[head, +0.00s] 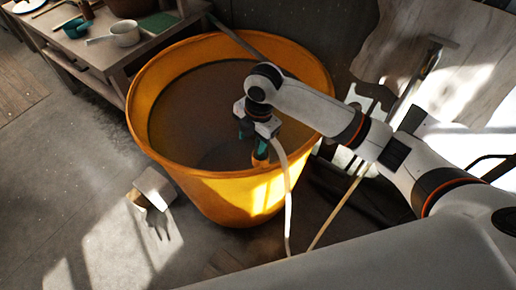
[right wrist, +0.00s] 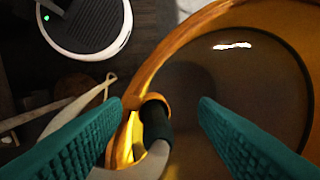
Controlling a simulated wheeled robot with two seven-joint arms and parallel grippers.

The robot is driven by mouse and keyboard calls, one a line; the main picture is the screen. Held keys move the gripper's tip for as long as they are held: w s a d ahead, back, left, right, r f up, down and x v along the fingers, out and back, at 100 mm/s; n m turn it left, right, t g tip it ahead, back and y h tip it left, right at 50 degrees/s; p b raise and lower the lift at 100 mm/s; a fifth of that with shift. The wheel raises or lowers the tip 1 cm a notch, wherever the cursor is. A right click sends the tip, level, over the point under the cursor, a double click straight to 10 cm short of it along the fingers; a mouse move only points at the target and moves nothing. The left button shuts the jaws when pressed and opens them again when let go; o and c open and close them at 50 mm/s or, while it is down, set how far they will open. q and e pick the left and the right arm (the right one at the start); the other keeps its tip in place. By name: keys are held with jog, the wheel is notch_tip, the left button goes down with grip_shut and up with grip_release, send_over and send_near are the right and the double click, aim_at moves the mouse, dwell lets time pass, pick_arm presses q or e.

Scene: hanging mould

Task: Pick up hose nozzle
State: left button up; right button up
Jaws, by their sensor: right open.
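The hose nozzle (right wrist: 156,122) has a dark grip and an orange end, and it sits at the rim of the orange tub (head: 222,190). A pale hose (head: 287,200) runs from it down the tub's outside to the floor. My right gripper (right wrist: 160,112) has teal fingers, open, one on each side of the nozzle, with gaps showing. In the head view my right gripper (head: 257,146) points down over the tub's near right rim and partly hides the nozzle. My left gripper is not in view.
The tub holds dark contents (head: 200,110). A wooden bench (head: 130,55) with a white pot (head: 124,34) and a teal cup (head: 75,28) stands at upper left. A small pale object (head: 154,187) lies on the floor left of the tub. A thin stick (head: 335,210) leans at right.

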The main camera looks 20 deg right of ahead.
jog(key=w+d+r+n, duration=0.1)
jog(key=d+r+n+h, duration=0.1)
jog(key=r, duration=0.1)
jog(key=w+d+r, duration=0.1)
jog(key=r, duration=0.1)
jog(key=shift+w+d+n+g+h, duration=0.1)
jog(key=shift+w+n+g+h, duration=0.2)
jog(key=shift+n, duration=0.1)
jog(key=shift+d+r, duration=0.1)
jog(key=shift+d, duration=0.05)
notch_tip(320, 180, down, 6)
jog(key=shift+f+p, duration=0.1)
jog(key=shift+p, duration=0.35)
jog(key=f, duration=0.3)
jog(key=f+p, duration=0.1)
jog(key=shift+s+a+f, duration=0.2)
jog(key=shift+a+f, duration=0.05)
jog(key=shift+f, duration=0.5)
grip_shut()
